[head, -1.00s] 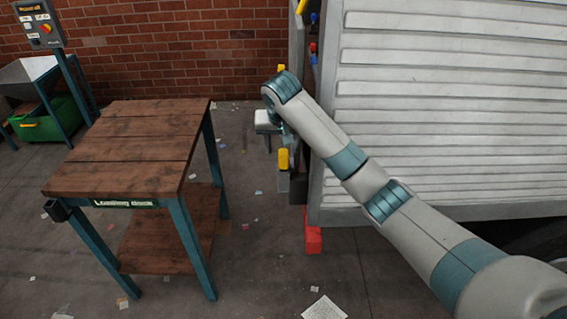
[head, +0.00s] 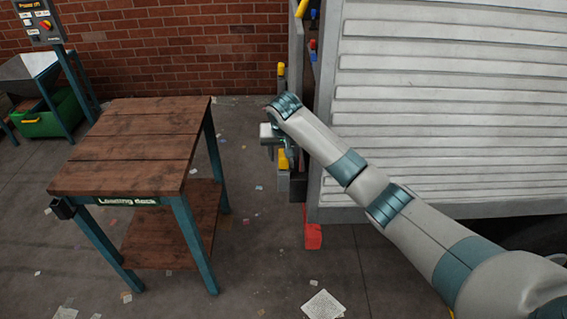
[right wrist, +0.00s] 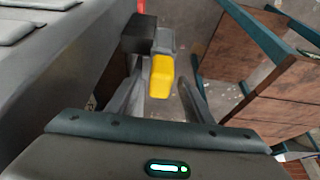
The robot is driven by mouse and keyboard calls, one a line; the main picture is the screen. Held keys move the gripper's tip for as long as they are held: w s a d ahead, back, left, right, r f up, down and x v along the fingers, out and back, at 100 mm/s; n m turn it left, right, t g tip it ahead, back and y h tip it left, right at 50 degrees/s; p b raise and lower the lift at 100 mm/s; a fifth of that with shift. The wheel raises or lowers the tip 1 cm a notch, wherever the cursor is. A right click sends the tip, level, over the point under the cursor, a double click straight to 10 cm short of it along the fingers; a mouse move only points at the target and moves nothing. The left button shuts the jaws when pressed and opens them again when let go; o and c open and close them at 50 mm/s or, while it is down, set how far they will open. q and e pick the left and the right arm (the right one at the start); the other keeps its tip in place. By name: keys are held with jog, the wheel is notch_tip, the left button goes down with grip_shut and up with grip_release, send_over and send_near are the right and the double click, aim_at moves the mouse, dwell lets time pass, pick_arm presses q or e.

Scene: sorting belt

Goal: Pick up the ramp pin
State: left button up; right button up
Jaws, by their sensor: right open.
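The ramp pin has a yellow head (head: 284,162) on a grey block at the trailer's near corner. It also shows in the right wrist view (right wrist: 161,76), with grey parts around it. My right gripper (head: 287,150) is at the yellow head and partly covers it in the head view. In the right wrist view my right gripper (right wrist: 162,92) is open, with one finger on each side of the yellow head. I cannot tell whether the fingers touch it. My left gripper is not in view.
A second yellow-topped part (head: 281,68) stands farther back on the trailer's edge. The ribbed grey trailer side (head: 430,110) is right of my arm. A wooden table (head: 135,145) stands to the left, with open floor between. A red block (head: 313,236) lies below the trailer corner.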

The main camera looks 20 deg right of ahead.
grip_shut()
jog(key=shift+r, duration=0.1)
jog(key=shift+w+r+b, duration=0.1)
jog(key=shift+r+b, duration=0.2)
jog(key=shift+r, duration=0.1)
notch_tip(320, 180, up, 11)
jog(key=b, duration=0.4)
jog(key=s+a, duration=0.2)
jog(key=s, duration=0.6)
jog(key=s+a, duration=0.3)
jog(key=s, duration=0.6)
jog(key=shift+s, duration=0.25)
